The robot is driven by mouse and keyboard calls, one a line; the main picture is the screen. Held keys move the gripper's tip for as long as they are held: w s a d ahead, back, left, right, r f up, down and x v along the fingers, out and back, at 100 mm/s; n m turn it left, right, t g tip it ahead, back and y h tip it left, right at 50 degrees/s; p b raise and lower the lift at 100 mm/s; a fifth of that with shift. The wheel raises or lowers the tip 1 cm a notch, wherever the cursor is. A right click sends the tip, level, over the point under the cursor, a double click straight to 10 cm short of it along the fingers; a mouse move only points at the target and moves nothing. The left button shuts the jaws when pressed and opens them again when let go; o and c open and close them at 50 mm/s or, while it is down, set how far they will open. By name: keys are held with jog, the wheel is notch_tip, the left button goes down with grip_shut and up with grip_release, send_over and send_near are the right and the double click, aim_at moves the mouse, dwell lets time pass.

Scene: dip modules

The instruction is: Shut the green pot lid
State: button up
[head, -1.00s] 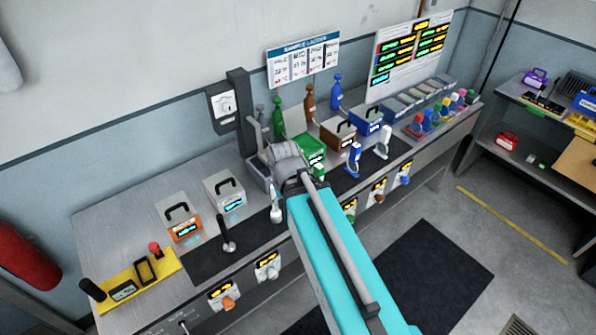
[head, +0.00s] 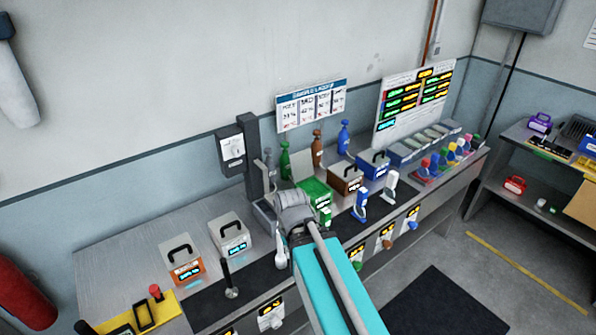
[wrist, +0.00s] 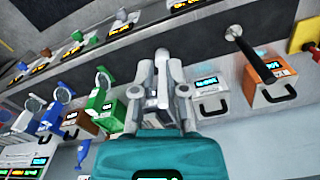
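The green pot (head: 317,194) is a boxy container on the bench, right of my gripper. A pale green-grey panel, seemingly its raised lid (head: 302,168), stands up at its back; my arm hides none of its top edge. A green box seen in the wrist view (wrist: 119,114), left of my fingers, looks like the same pot. My gripper (head: 284,216) is just left of the pot in the head view, and its fingers show in the wrist view (wrist: 161,82).
A brown pot (head: 345,178) and a blue pot (head: 373,164) stand to the right. A white pot (head: 230,235) and an orange pot (head: 183,262) stand left. A green upright tool (head: 326,216) and a blue one (head: 360,203) stand in front. A dark post (head: 252,160) rises behind my gripper.

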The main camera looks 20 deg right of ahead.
notch_tip(320, 180, down, 11)
jog(key=b, duration=1)
jog(key=shift+f+b, duration=0.2)
jog(key=shift+b, duration=0.2)
grip_shut()
jog(key=shift+s, duration=0.1)
